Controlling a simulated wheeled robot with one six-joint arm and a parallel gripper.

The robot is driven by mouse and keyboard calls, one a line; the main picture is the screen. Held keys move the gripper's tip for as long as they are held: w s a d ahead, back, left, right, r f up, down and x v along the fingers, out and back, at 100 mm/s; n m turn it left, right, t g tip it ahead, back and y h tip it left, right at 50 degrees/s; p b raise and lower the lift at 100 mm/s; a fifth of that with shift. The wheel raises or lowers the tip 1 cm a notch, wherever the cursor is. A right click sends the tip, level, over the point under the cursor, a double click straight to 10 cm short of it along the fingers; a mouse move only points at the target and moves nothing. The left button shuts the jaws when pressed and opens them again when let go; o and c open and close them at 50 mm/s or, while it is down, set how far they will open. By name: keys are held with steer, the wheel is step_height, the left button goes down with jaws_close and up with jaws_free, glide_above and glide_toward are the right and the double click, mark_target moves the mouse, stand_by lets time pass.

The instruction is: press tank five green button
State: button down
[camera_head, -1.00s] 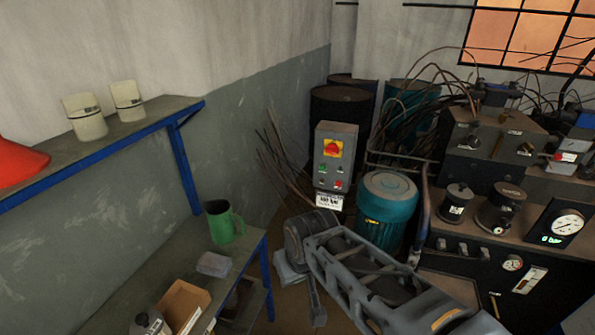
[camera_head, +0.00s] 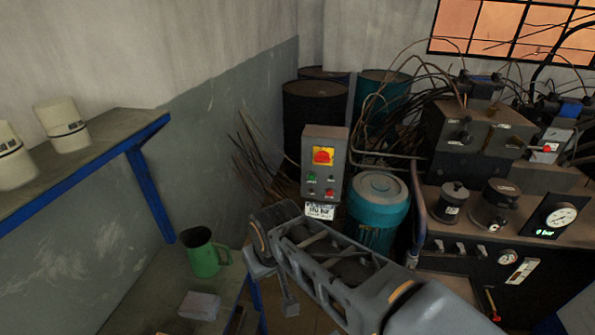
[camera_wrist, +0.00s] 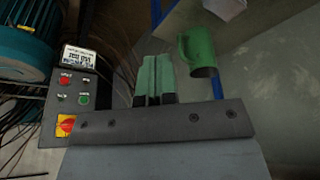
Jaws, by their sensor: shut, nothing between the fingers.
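A grey control box (camera_head: 335,145) stands upright in the middle of the head view. It has a red-and-yellow switch (camera_head: 323,156) at the top, a green button (camera_head: 311,177) at left below it and a red button (camera_head: 330,193) lower right. A white label (camera_head: 320,211) under it is too small to read. In the wrist view the box appears upside down at left, with the green button (camera_wrist: 84,99) and red button (camera_wrist: 65,80) clear. My gripper (camera_wrist: 155,62) is shut and empty, beside the box in the picture and apart from it.
A teal tank (camera_head: 378,205) stands right of the box, with dark drums (camera_head: 313,115) and wires behind. A bench with gauges (camera_head: 560,215) is at right. A green jug (camera_head: 205,255) stands on the table at lower left, below a blue-edged shelf (camera_head: 110,135).

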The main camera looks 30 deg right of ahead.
mark_target(312, 177)
steer(key=w+d+m+t+h+p, duration=0.3)
steer(key=w+d+m+t+p, duration=0.15)
steer(key=w+d+m, duration=0.75)
steer(key=w+d+f+m+t+y+p, duration=0.1)
steer(key=w+d+f+m+t+p, duration=0.4)
steer(key=w+d+f+m, duration=0.3)
steer(key=d+m, duration=0.2)
steer(key=d, duration=0.1)
steer(key=shift+d+f+m+y+p, duration=0.15)
steer(key=shift+d+m+y+p, duration=0.15)
steer(key=shift+d+y, duration=0.1)
steer(key=shift+w, duration=0.15)
steer(key=shift+w+d, duration=3)
steer(key=shift+w, duration=0.05)
